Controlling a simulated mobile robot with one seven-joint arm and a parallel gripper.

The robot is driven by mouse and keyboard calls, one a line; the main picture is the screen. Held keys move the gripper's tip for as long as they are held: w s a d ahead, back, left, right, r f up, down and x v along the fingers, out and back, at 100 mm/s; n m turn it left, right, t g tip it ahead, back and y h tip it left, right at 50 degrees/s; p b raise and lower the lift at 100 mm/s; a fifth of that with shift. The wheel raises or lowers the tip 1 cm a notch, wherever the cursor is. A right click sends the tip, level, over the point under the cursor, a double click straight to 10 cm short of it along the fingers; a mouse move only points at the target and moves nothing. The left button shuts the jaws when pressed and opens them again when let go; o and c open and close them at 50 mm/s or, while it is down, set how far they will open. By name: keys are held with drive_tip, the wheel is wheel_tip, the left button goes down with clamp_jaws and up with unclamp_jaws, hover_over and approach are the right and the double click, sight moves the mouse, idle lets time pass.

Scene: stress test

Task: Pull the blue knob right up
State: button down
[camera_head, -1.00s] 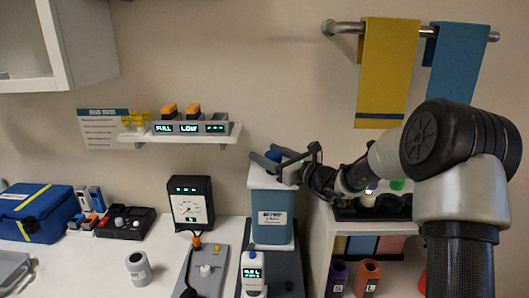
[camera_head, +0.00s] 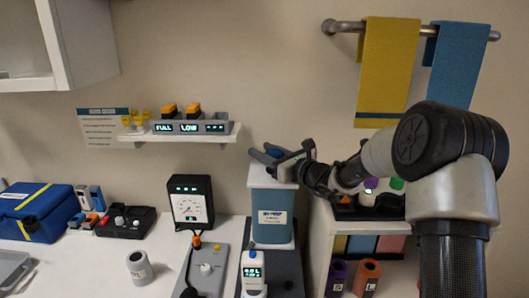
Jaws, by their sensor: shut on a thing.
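The blue knob (camera_head: 273,151) is at the top of a blue container (camera_head: 271,228) with a white lid (camera_head: 264,177). My gripper (camera_head: 268,156) is shut on the knob, coming in from the right above the lid. The fingers hide most of the knob and its stem. The container stands upright on a dark base on the white counter.
A gauge box (camera_head: 190,203) and a grey panel (camera_head: 190,268) stand to the left. A small white device (camera_head: 252,271) is in front of the container. A shelf (camera_head: 180,135) with lit displays hangs upper left. Bottles stand at right behind my arm.

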wheel_tip(320, 180, up, 20)
drive_tip(key=p, duration=0.8)
drive_tip(key=shift+r+p, duration=0.15)
drive_tip(key=shift+p, duration=0.25)
drive_tip(key=shift+r, duration=0.1)
drive_tip(key=c, duration=1.2)
unclamp_jaws()
drive_tip(key=shift+o, duration=0.6)
drive_tip(key=shift+f, duration=0.2)
drive_tip(key=b+v, duration=0.2)
drive_tip(key=v, duration=1.5)
drive_tip(key=shift+d+b, duration=0.2)
drive_tip(key=shift+b, duration=0.15)
drive_tip(key=shift+s, duration=0.1)
